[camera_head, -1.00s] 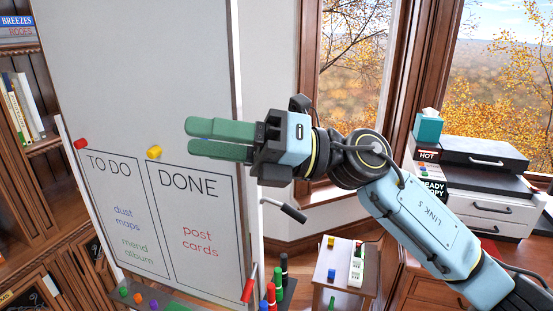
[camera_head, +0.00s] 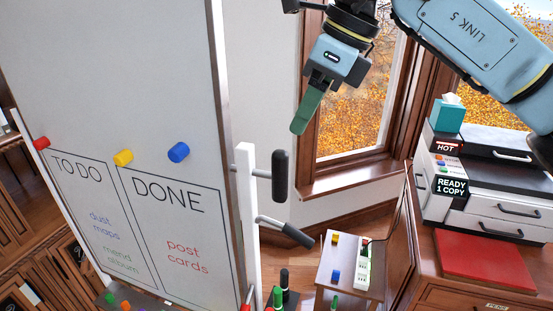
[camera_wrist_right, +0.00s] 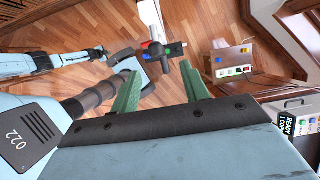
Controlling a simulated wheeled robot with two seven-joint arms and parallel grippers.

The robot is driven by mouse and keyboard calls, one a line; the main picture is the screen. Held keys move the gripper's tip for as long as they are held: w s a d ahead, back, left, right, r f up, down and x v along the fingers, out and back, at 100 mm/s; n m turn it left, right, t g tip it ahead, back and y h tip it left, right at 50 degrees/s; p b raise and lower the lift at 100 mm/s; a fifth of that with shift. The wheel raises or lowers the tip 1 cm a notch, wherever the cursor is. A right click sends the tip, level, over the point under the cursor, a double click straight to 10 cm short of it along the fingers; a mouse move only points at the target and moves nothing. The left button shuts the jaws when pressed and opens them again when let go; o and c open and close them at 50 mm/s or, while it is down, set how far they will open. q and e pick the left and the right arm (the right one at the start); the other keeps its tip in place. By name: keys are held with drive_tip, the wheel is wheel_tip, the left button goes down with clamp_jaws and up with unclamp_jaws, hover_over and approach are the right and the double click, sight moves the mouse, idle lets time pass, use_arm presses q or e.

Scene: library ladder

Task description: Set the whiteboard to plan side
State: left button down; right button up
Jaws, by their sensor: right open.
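The whiteboard (camera_head: 120,80) fills the left of the head view. Its visible face has a TO DO box and a DONE box with handwritten notes. A white post (camera_head: 247,200) stands at its right edge, with an upright black handle (camera_head: 280,175) and a slanted black-gripped lever (camera_head: 287,232) below it. My right gripper (camera_head: 305,112) hangs above and right of the upright handle, fingers pointing down, clear of the board. In the right wrist view its green fingers (camera_wrist_right: 160,91) are spread with nothing between them.
Red (camera_head: 41,143), yellow (camera_head: 123,157) and blue (camera_head: 178,152) magnets sit on the board. A small table (camera_head: 345,265) stands right of the board. A cabinet with a printer (camera_head: 480,170) and tissue box (camera_head: 447,116) is at the right. Floor shows between board and table.

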sight(286, 152)
drive_tip(key=x, duration=0.2)
drive_tip(key=s+x, duration=0.1)
drive_tip(key=x, duration=0.2)
drive_tip(key=shift+p, duration=0.4)
drive_tip(key=x, duration=0.3)
drive_tip(key=shift+w+a+f+p, duration=0.1)
drive_tip(key=shift+a+f+p, duration=0.05)
drive_tip(key=shift+p, duration=0.15)
drive_tip(key=x, duration=0.3)
drive_tip(key=shift+w+a+f+p, duration=0.1)
drive_tip(key=shift+f+p, duration=0.1)
drive_tip(key=shift+p, duration=0.1)
drive_tip(key=shift+a+f, duration=0.1)
drive_tip(key=shift+f, duration=0.15)
drive_tip(key=shift+w+f, duration=0.1)
drive_tip(key=shift+c, duration=0.2)
use_arm(q)
drive_tip(key=shift+g, duration=0.3)
drive_tip(key=s, duration=0.1)
drive_tip(key=s+r, duration=0.1)
drive_tip(key=s, duration=0.2)
drive_tip(key=shift+s+a+r, duration=0.1)
drive_tip(key=shift+r, duration=0.3)
use_arm(e)
clamp_jaws()
